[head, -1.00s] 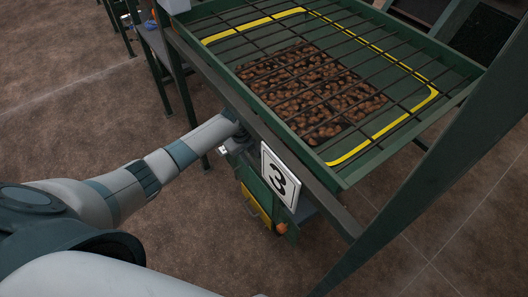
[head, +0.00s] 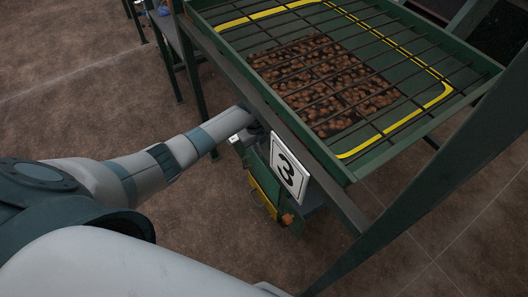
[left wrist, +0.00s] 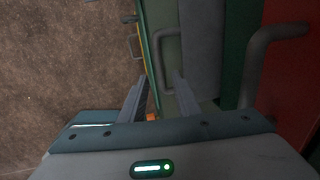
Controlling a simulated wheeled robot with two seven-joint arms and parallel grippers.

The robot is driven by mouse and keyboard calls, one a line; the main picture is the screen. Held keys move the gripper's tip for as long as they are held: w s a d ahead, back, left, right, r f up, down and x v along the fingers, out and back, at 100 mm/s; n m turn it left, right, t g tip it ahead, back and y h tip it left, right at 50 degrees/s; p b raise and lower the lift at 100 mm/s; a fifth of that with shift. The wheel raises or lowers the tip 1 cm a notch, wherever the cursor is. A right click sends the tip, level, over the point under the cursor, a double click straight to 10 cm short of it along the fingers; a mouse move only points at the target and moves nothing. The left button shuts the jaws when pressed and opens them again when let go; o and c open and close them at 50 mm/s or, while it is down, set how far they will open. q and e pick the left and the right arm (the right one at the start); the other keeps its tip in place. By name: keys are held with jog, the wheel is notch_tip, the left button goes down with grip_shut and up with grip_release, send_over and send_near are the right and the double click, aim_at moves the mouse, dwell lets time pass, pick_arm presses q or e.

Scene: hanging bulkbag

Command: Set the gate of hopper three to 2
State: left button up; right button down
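Hopper three is a green tray (head: 350,165) under a dark grid, with a white "3" plate (head: 289,168) on its near side. Below the plate hangs a green gate housing (head: 256,165) with a yellow strip (head: 264,198) and an orange knob (head: 288,219). My left gripper (left wrist: 158,82) has its two fingers apart, with nothing seen held between them. A bent grey handle (left wrist: 160,62) is just ahead of the fingertips; I cannot tell if they touch. In the head view the left hand is mostly hidden by the hopper's edge. No scale numbers are readable. My right gripper is out of view.
Brown lumps (head: 322,88) lie under the grid. A thick green post (head: 440,150) slants down at the right. In the left wrist view, a red panel (left wrist: 290,90) with a larger grey handle (left wrist: 264,48) stands close at right. Bare brown floor (head: 80,105) is free at left.

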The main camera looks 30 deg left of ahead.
aim_at(265, 155)
pick_arm(q)
jog(key=shift+w+d+f, duration=0.1)
jog(key=shift+w+f, duration=0.05)
jog(key=shift+f, duration=0.65)
jog(key=shift+w+d+f, duration=0.1)
jog(key=shift+f, duration=0.7)
grip_shut()
